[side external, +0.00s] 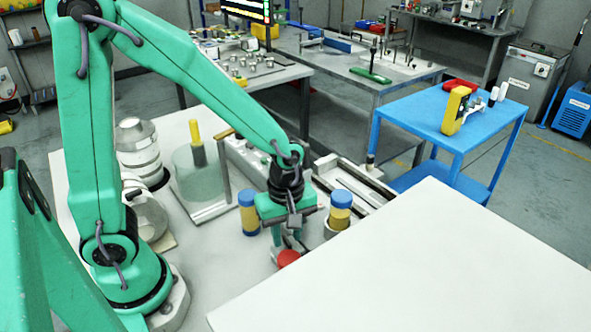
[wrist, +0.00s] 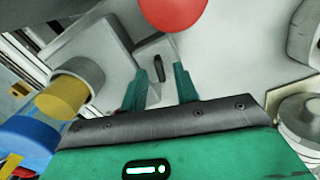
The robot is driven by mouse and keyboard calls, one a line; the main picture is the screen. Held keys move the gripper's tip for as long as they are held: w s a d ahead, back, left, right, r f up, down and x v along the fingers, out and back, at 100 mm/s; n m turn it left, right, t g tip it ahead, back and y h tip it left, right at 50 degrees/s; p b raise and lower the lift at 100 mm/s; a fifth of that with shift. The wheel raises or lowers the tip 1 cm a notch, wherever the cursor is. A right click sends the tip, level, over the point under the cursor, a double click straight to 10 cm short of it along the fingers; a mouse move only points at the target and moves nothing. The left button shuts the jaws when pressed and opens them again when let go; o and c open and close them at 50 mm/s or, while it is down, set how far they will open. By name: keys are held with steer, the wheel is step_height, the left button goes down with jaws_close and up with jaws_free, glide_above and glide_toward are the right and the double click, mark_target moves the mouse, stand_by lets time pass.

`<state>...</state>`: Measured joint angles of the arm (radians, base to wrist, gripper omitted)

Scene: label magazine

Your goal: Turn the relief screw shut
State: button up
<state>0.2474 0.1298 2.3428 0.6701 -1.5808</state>
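My gripper (side external: 289,238) points down over the pale bench, close above a red round knob (side external: 288,258). In the wrist view the gripper (wrist: 162,82) shows two green fingers spread apart with a gap between them. A small dark upright piece (wrist: 158,68), possibly the relief screw, shows in that gap against a pale grey block (wrist: 136,50). I cannot tell whether the fingers touch it or how far it is turned. The red knob (wrist: 172,10) is at the top edge of the wrist view, just beyond the fingers.
Blue-and-yellow jars stand left (side external: 249,214) and right (side external: 340,208) of my gripper. A glass cylinder (side external: 198,172) and a pale rail fixture (side external: 350,185) are behind. A large white panel (side external: 430,270) fills the front right.

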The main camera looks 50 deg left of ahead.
steer(key=shift+f, duration=0.5)
jaws_close()
